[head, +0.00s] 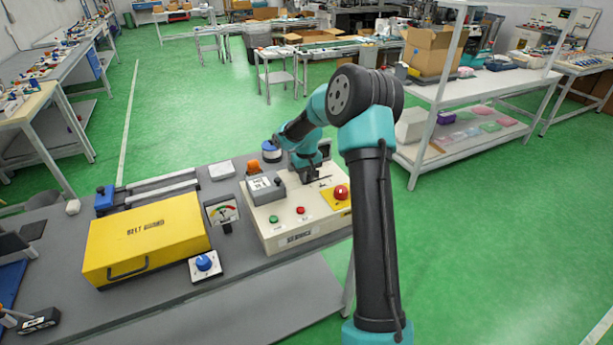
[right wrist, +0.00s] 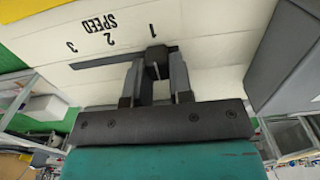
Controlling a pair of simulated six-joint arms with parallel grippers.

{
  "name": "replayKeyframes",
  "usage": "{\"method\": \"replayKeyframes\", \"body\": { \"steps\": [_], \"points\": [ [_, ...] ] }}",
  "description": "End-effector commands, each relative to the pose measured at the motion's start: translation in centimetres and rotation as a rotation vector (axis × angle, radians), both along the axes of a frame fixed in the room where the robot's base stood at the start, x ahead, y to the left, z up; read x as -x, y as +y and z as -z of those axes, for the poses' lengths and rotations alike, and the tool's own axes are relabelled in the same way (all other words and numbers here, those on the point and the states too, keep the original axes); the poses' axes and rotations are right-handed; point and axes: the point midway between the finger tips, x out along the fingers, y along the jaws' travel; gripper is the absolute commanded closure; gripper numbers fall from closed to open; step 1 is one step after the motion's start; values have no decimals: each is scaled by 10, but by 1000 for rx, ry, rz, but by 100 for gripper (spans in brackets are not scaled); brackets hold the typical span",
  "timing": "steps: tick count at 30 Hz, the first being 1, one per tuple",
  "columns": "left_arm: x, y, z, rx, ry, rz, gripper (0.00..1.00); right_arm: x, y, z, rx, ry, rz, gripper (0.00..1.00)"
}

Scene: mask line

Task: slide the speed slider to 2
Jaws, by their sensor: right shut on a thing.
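The speed slider's dark knob (right wrist: 157,58) sits at the 1 end of its slot (right wrist: 98,62) in the right wrist view. The printed marks 1, 2 and 3 run along the slot, with the word SPEED (right wrist: 101,23) beside them. My right gripper (right wrist: 157,76) has a finger on each side of the knob and is shut on it. In the head view my right gripper (head: 313,174) reaches down to the cream control box (head: 318,226), and the arm hides part of the box. My left gripper is not in view.
The box also carries a green button (head: 274,219), a red button (head: 300,210), a red stop button (head: 341,192) and a grey raised block (head: 265,189). A yellow belt guard (head: 147,238), a dial gauge (head: 222,212) and a blue knob (head: 203,262) stand to the left.

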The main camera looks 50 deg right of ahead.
Motion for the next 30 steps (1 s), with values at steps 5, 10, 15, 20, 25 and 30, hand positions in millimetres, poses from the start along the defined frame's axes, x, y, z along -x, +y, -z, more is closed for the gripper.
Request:
{"method": "replayKeyframes", "body": {
  "steps": [5,10,15,20,25,30],
  "points": [
    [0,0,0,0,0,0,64,3,-9,0,0,0,2,100],
    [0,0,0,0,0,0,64,12,-33,0,1,-1,3,100],
    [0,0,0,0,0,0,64,14,-38,-1,1,-1,0,100],
    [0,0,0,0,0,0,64,14,-38,-1,1,-1,0,100],
    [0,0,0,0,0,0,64,14,-38,0,0,-1,0,63],
    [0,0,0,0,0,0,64,14,-37,0,0,0,0,53]
  ]
}}
